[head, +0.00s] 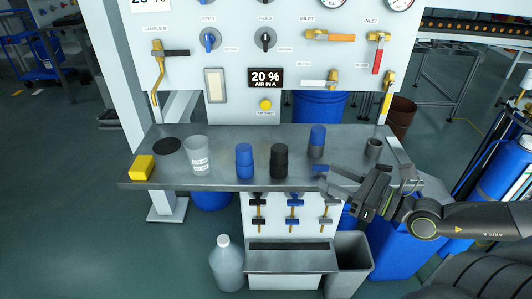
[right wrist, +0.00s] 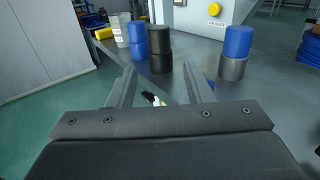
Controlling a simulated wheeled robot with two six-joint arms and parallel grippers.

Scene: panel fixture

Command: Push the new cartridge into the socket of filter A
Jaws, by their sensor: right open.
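A blue cartridge (head: 317,134) stands upright in a grey socket (head: 316,152) at the shelf's back; the right wrist view shows the blue cartridge (right wrist: 238,41) standing well above the grey rim (right wrist: 232,69). A loose blue cylinder (head: 244,161) and a black one (head: 279,161) stand side by side on the shelf. My right gripper (head: 326,180) is open and empty at the shelf's front right, in front of the blue cartridge and apart from it. Its two spread fingers show in the wrist view (right wrist: 163,82). I cannot read which socket is filter A.
The metal shelf (head: 220,178) also holds a yellow block (head: 142,168), a black disc (head: 167,146) and a labelled translucent beaker (head: 196,155). The panel (head: 220,75) with valves rises behind. Small valves (head: 293,200) sit below the front edge. A grey bin (head: 347,262) stands underneath.

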